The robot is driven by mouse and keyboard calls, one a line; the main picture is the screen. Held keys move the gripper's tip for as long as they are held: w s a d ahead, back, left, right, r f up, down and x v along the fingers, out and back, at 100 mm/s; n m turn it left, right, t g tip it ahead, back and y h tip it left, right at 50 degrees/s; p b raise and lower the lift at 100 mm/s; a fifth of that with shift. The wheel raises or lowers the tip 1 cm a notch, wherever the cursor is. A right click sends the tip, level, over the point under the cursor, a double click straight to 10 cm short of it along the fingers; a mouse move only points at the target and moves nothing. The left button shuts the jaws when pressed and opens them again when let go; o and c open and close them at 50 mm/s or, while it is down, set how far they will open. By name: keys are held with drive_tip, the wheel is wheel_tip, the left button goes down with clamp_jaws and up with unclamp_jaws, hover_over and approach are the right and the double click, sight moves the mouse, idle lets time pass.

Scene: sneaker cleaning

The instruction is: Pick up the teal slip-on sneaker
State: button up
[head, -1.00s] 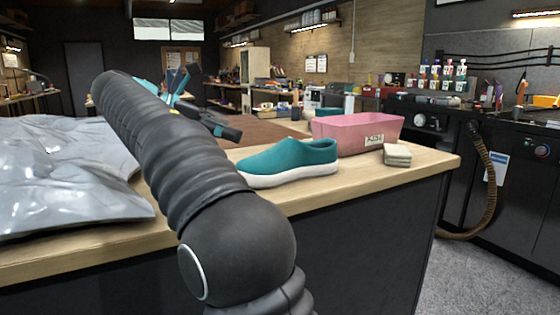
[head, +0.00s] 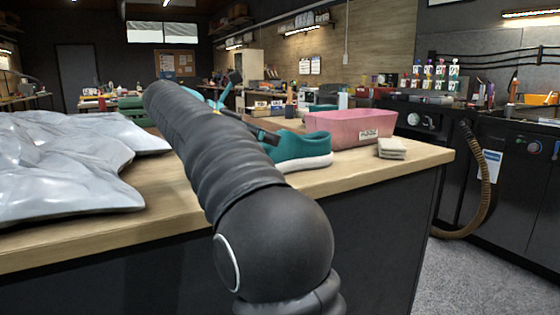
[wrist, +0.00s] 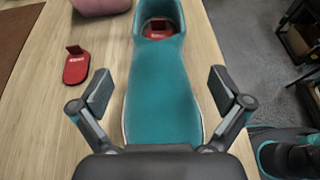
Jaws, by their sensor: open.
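The teal slip-on sneaker (head: 298,147) with a white sole lies on the wooden bench top. In the head view my arm hides its left part. In the wrist view the sneaker (wrist: 163,85) runs lengthwise up the picture, with its opening at the top. My gripper (wrist: 158,90) is open, with one finger on each side of the sneaker's toe half. A gap shows between each finger and the shoe. In the head view part of my gripper (head: 262,134) shows behind my arm, beside the sneaker.
A pink bin (head: 350,130) stands behind the sneaker, with a small stack of pale pads (head: 391,148) at its right. A small red piece (wrist: 76,67) lies left of the sneaker. A crumpled grey sheet (head: 60,170) covers the bench's left. The bench edge is close to the sneaker.

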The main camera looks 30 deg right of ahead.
drive_tip(key=x, duration=0.3)
drive_tip(key=shift+a, duration=0.1)
drive_tip(key=c, duration=1.4)
drive_tip(key=shift+r, duration=0.1)
drive_tip(key=shift+c, duration=0.2)
